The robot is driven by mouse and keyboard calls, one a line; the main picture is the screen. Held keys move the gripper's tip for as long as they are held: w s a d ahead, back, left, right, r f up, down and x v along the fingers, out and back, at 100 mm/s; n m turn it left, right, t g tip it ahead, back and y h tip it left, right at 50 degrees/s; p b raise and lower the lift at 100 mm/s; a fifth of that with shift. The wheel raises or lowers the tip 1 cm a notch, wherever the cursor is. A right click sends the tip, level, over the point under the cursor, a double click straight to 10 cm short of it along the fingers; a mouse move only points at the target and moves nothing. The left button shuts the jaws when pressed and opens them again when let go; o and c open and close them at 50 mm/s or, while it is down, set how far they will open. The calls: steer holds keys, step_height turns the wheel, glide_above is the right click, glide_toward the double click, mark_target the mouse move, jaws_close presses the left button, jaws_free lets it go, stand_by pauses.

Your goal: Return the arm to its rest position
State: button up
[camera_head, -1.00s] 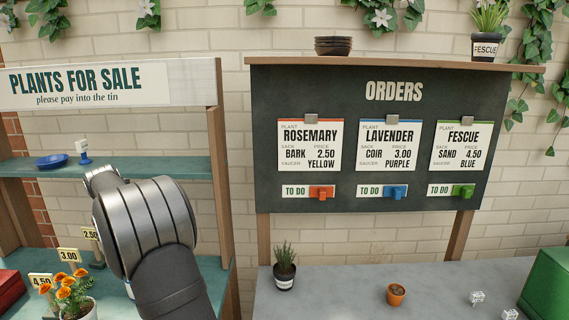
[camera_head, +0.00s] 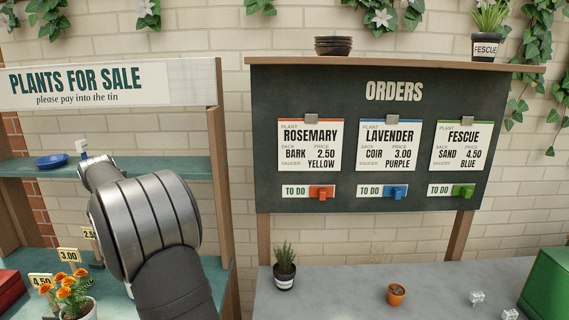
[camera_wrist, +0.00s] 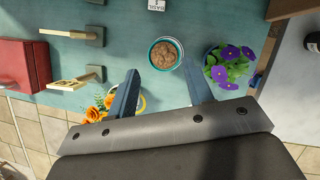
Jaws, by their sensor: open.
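In the wrist view my gripper (camera_wrist: 160,67) is open, its two blue-grey fingers apart and nothing between them. It hangs over a teal shelf (camera_wrist: 115,52). A round pot with a teal rim and brown fill (camera_wrist: 165,54) shows just beyond the fingertips. Orange flowers (camera_wrist: 98,108) are beside the left finger, and purple flowers (camera_wrist: 228,65) are to the right of the right finger. In the head view my arm stands at the left in front of the plant stand, and the gripper's fingers are not visible there.
The stand's upper shelf (camera_head: 190,170) holds a blue saucer (camera_head: 52,161). The lower shelf has price tags and an orange-flowered pot (camera_head: 70,294). A grey table (camera_head: 340,290) holds a dark-potted plant (camera_head: 284,268) and a terracotta pot (camera_head: 396,294). The orders board (camera_head: 390,90) stands behind.

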steer(key=x, duration=0.5)
steer(key=shift+w+f, duration=0.1)
steer(key=shift+f, duration=0.2)
steer(key=w+d+r, duration=0.1)
steer(key=d+r, duration=1.1)
steer(key=w+d+f+m+h, duration=0.25)
steer(key=d+f+m, duration=0.2)
steer(key=d, duration=0.25)
steer(key=w+d+f+m+h, duration=0.1)
steer(key=w+d+f+m, duration=0.2)
steer(key=d+m, duration=0.25)
steer(key=w+d+f+m+h, duration=0.1)
steer(key=d+f+m, duration=0.1)
steer(key=d, duration=1.4)
steer(key=w+d+f+m+g+h, duration=0.1)
steer(key=w+d+f+m, duration=0.1)
steer(key=d, duration=1.5)
steer(key=shift+f+m, duration=0.5)
steer(key=shift+f, duration=0.2)
steer(key=shift+o, duration=0.4)
steer(key=shift+d, duration=0.1)
